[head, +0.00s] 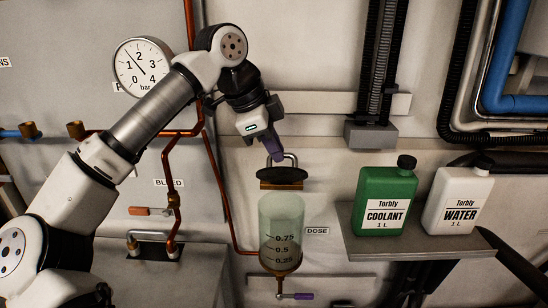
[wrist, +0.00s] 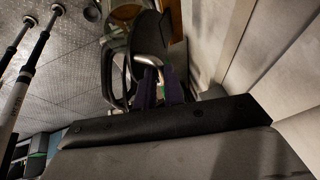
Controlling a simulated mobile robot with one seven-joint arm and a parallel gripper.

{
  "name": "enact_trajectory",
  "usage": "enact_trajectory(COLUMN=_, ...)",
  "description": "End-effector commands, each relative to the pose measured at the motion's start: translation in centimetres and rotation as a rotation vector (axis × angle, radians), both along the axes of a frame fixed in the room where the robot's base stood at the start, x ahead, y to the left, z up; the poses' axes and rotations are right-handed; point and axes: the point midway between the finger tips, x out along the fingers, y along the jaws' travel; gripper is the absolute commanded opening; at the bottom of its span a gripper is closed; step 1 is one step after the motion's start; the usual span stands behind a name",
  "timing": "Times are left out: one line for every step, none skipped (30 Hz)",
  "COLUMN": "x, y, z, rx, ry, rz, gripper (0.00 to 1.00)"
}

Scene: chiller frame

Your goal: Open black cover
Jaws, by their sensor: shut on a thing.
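The black cover (head: 282,175) is a dark round disc with a metal loop handle (head: 291,158) on top. It sits above the clear dose cylinder (head: 281,228), with a brass-coloured piece (head: 281,185) just below it. In the head view the cover looks apart from the cylinder's rim; its exact tilt is hard to tell. My gripper (head: 275,156), with purple fingers, is shut on the handle from above. In the wrist view the fingers (wrist: 160,85) close on the metal handle (wrist: 149,61), partly hiding it, with the dark cover (wrist: 147,33) beyond.
A green coolant bottle (head: 384,201) and a white water bottle (head: 456,200) stand on a shelf (head: 420,246) to the right. A pressure gauge (head: 142,66) and copper pipes (head: 170,165) are on the left. A purple-handled valve (head: 296,296) is below the cylinder.

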Motion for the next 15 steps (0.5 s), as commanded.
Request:
enact_trajectory(x=0.8, y=0.4, z=-0.1, rx=0.009, ry=0.005, rz=0.011, gripper=0.00)
enact_trajectory(x=1.0, y=0.4, z=0.0, rx=0.010, ry=0.006, rz=0.012, gripper=0.00)
enact_trajectory(x=1.4, y=0.4, z=0.2, rx=0.009, ry=0.005, rz=0.012, gripper=0.00)
enact_trajectory(x=1.6, y=0.4, z=0.3, rx=0.009, ry=0.006, rz=0.011, gripper=0.00)
enact_trajectory(x=1.8, y=0.4, z=0.4, rx=0.009, ry=0.007, rz=0.010, gripper=0.00)
enact_trajectory(x=2.1, y=0.4, z=0.6, rx=0.009, ry=0.008, rz=0.011, gripper=0.00)
enact_trajectory(x=2.4, y=0.4, z=0.7, rx=0.008, ry=0.028, rz=0.011, gripper=0.00)
enact_trajectory(x=2.6, y=0.4, z=0.8, rx=0.009, ry=0.052, rz=0.011, gripper=0.00)
enact_trajectory(x=2.9, y=0.4, z=0.8, rx=0.009, ry=0.080, rz=0.009, gripper=0.00)
enact_trajectory(x=3.1, y=0.4, z=0.9, rx=0.009, ry=0.099, rz=0.010, gripper=0.00)
enact_trajectory(x=3.3, y=0.4, z=0.8, rx=0.010, ry=0.118, rz=0.010, gripper=0.00)
enact_trajectory(x=3.5, y=0.4, z=0.8, rx=0.009, ry=0.141, rz=0.009, gripper=0.00)
enact_trajectory(x=3.6, y=0.4, z=0.8, rx=0.010, ry=0.157, rz=0.010, gripper=0.00)
enact_trajectory(x=3.8, y=0.5, z=0.8, rx=0.010, ry=0.170, rz=0.010, gripper=0.00)
enact_trajectory(x=4.0, y=0.5, z=0.7, rx=0.011, ry=0.188, rz=0.010, gripper=0.00)
